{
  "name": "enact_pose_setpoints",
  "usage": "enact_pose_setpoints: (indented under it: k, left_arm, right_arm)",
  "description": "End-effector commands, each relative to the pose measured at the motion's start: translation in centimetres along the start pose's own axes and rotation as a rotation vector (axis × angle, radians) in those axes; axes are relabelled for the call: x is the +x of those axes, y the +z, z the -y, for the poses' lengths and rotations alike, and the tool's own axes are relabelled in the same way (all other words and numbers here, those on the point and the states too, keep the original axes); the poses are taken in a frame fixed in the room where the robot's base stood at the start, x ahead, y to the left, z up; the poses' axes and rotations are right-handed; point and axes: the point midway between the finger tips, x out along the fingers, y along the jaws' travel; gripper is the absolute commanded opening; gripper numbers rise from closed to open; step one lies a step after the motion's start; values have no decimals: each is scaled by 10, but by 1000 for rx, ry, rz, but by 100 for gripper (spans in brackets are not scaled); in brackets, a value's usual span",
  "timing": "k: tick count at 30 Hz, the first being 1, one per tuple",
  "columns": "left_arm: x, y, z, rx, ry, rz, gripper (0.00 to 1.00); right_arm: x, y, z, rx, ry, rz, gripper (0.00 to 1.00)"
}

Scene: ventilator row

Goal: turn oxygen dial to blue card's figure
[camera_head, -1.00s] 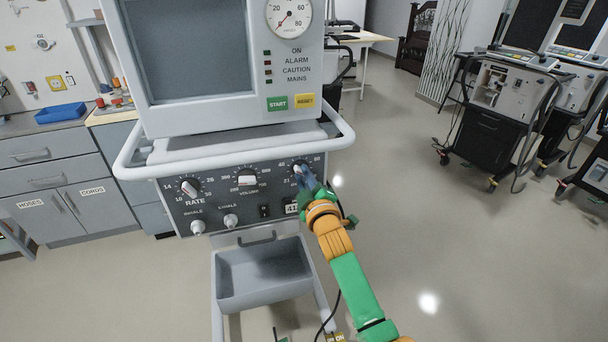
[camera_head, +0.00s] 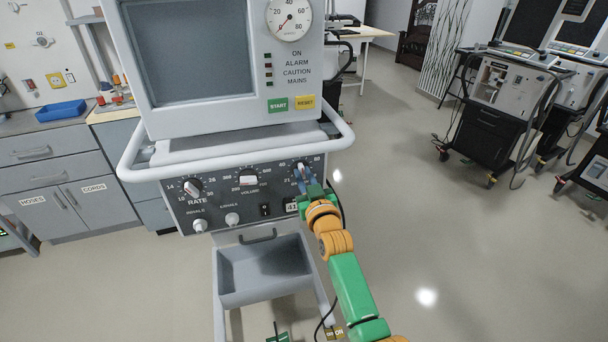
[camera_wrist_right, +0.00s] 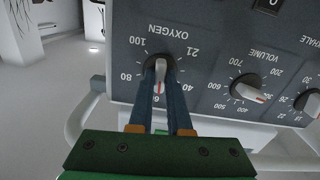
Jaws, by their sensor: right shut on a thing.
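The oxygen dial (camera_head: 301,169) is the rightmost large knob on the ventilator's dark panel (camera_head: 221,178). In the right wrist view, which shows the panel upside down, the dial (camera_wrist_right: 158,71) has a grey pointer with a red tip. The pointer aims at about 60, between the 80 and 40 marks; that figure is partly hidden. My right gripper (camera_wrist_right: 160,84) is shut on the dial, with one blue finger on each side. It also shows in the head view (camera_head: 308,187), partly covering the panel's right end. I make out no blue card.
A rate dial (camera_head: 193,188) and a volume dial (camera_head: 248,178) are left of the oxygen dial. A white rail (camera_head: 140,171) curves round the ventilator above the panel. A grey bin (camera_head: 262,275) hangs below. Open floor lies to the right.

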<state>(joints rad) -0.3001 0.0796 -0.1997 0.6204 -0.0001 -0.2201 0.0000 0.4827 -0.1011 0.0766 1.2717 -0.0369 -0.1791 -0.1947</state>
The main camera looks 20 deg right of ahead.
Motion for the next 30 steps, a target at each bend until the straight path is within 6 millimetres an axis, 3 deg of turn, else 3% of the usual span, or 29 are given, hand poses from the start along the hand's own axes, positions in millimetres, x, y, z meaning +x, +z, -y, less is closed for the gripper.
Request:
enact_pose_setpoints:
  k: [9, 24, 25, 27, 28, 30]
  left_arm:
    - [-3, 0, 0, 0, 0, 0, 46]
    - [-3, 0, 0, 1, 0, 0, 46]
    - [-3, 0, 0, 1, 0, 0, 46]
    - [-3, 0, 0, 0, 0, 0, 46]
    - [-3, 0, 0, 0, 0, 0, 46]
    - [-3, 0, 0, 0, 0, 0, 46]
  right_arm:
    - [0, -3, -1, 93, 1, -7, 0]
    - [0, -3, -1, 107, 1, -8, 0]
    - [0, -3, -1, 107, 1, -8, 22]
    - [0, -3, -1, 106, 1, -7, 40]
    - [0, -2, -1, 106, 1, -6, 46]
    - [0, -2, -1, 106, 1, -5, 46]
